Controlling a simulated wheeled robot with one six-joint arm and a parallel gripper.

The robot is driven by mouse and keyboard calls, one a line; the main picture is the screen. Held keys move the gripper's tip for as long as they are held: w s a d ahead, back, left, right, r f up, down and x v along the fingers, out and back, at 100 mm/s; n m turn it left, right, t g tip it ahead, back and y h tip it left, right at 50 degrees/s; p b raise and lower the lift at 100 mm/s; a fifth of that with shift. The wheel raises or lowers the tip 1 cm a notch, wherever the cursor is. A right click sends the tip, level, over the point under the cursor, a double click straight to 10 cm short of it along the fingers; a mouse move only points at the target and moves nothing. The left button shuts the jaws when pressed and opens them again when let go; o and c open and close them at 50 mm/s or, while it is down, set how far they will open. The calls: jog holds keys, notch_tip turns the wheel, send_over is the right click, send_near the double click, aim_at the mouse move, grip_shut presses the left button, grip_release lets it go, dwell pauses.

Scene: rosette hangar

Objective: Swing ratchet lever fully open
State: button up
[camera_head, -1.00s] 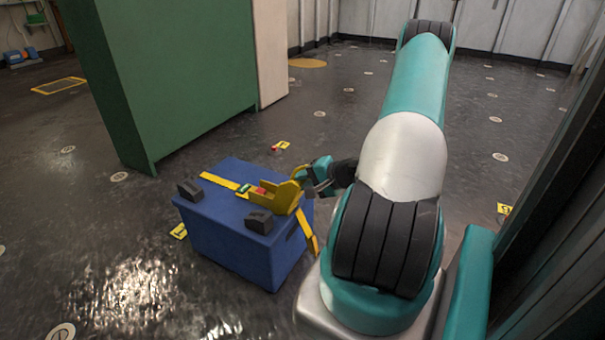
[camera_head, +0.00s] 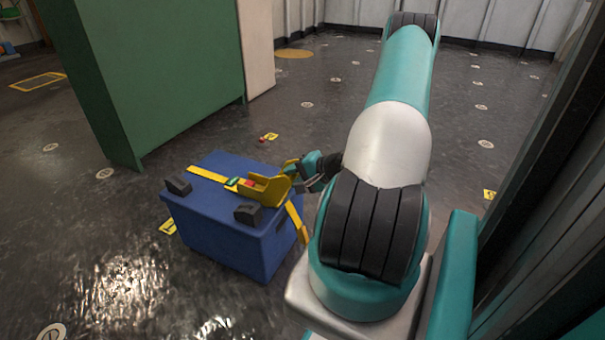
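A yellow ratchet (camera_head: 272,188) with its lever (camera_head: 291,170) sits on top of a blue box (camera_head: 215,228), near the box's right end. The lever's raised part stands up at the ratchet's right side. A yellow strap (camera_head: 206,175) runs across the box top and hangs down the right side. A green piece and a red piece show on the strap line beside the ratchet. My gripper (camera_head: 305,176) is at the lever's right side, touching or very close to it. Its fingertips are small and partly hidden, so I cannot see whether they are shut on the lever.
Black corner blocks (camera_head: 248,213) stand on the box top. A tall green cabinet (camera_head: 150,75) stands behind the box. A dark ribbed wall (camera_head: 545,220) is close at the right. Open floor (camera_head: 90,250) lies left of the box.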

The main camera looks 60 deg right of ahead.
jog(key=p+v, duration=0.6)
jog(key=v, duration=1.1)
jog(key=shift+p, duration=0.3)
jog(key=shift+r, duration=0.1)
jog(key=shift+c, duration=0.5)
jog(key=shift+d, duration=0.1)
jog(key=c, duration=0.3)
jog(key=shift+m, duration=0.5)
grip_shut()
notch_tip(320, 180, down, 5)
jog(key=d+m, duration=0.2)
jog(key=m, duration=1.5)
jog(key=w+r+b+x, duration=0.1)
jog(key=b+x, duration=0.5)
jog(key=x, duration=0.6)
jog(key=shift+w+r, duration=0.2)
jog(key=shift+r, duration=0.55)
